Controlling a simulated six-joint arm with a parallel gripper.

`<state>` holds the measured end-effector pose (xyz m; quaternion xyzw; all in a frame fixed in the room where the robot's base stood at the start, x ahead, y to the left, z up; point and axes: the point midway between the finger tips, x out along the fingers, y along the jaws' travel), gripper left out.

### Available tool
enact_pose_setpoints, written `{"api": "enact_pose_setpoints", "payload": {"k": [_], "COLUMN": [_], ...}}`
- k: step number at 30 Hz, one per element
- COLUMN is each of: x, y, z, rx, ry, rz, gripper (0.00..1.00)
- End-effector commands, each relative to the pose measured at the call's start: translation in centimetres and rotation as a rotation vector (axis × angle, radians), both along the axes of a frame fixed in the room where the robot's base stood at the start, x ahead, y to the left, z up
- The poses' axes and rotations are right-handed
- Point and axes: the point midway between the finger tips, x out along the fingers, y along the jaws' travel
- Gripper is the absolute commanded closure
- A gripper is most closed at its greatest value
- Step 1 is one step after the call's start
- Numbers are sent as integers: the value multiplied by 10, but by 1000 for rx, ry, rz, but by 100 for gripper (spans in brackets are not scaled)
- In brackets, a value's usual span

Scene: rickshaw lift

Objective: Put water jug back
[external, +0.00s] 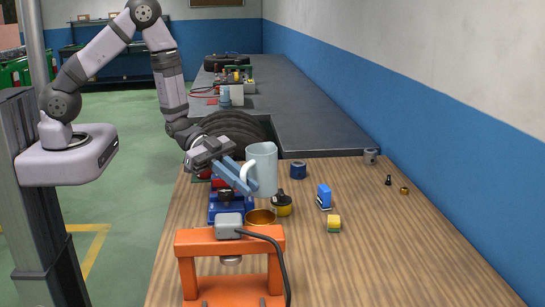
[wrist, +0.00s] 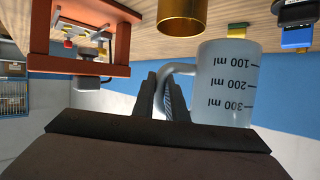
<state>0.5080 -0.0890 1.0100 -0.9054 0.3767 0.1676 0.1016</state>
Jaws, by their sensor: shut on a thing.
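The water jug (external: 263,168) is a pale blue-grey measuring jug with a handle on its left side. It is upright and appears raised above the wooden bench. My gripper (external: 243,184) reaches it from the left and is shut on its handle. In the wrist view, which shows the scene upside down, my gripper (wrist: 165,95) has its fingers on either side of the handle, and the jug (wrist: 225,85) shows 100, 200 and 300 ml marks. My fingers hide part of the handle.
A brass cup (external: 261,217) stands below the jug, with a black-and-yellow item (external: 281,204) beside it. A blue vise-like tool (external: 228,207) and an orange press frame (external: 230,242) stand to the left and in front. Small blocks (external: 324,197) lie right. The bench's right front is clear.

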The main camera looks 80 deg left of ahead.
Motion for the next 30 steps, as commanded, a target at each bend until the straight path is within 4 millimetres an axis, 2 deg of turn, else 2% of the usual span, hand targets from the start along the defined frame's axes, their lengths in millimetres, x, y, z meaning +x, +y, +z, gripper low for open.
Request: {"api": "enact_pose_setpoints", "payload": {"k": [1, 3, 12, 21, 30], "x": [15, 30, 80, 117, 142], "y": [-7, -16, -55, -91, -117], "z": [-9, -12, -17, -18, -12], "rx": [3, 2, -2, -9, -13], "ry": [-12, -10, 0, 10, 17], "rz": [-40, -94, -307, -469, -541], "gripper": [100, 100, 100, 100, 100]}}
